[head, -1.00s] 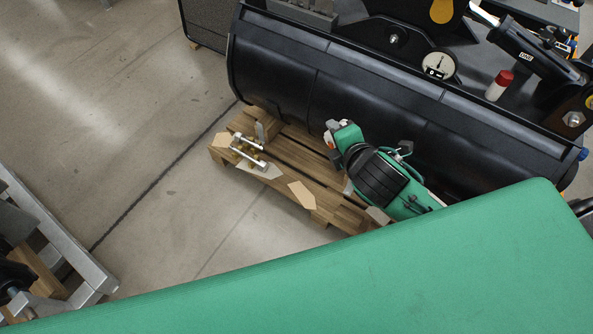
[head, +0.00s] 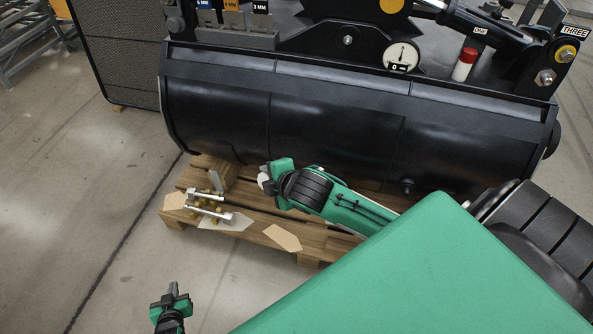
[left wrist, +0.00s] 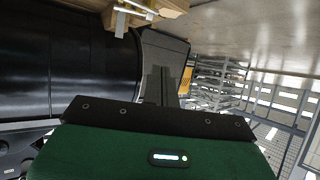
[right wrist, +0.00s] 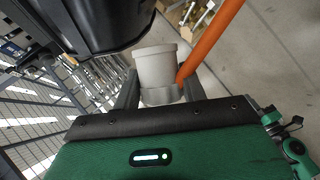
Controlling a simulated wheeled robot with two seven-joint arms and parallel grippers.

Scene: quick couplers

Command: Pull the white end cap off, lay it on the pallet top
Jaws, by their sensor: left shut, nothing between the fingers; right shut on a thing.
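My right gripper (head: 266,176) is shut on the white end cap (right wrist: 155,68), a pale cup shape between the fingers in the right wrist view. In the head view only a small pale bit of the cap (head: 262,181) shows beside the fingers, over the wooden pallet (head: 325,243). An orange bar (right wrist: 212,38) runs close beside the cap. I cannot tell whether the cap touches anything beyond the fingers. My left gripper (head: 173,291) is shut and empty, low in the head view, in front of the pallet and apart from it. Its fingers also show in the left wrist view (left wrist: 159,85).
Silver and brass fittings (head: 208,205) stand at the pallet's left end, with a wooden block behind. Flat tan pieces (head: 283,238) lie along its front edge. A large black bucket (head: 330,125) with a gauge (head: 401,56) rises behind. Bare floor lies left.

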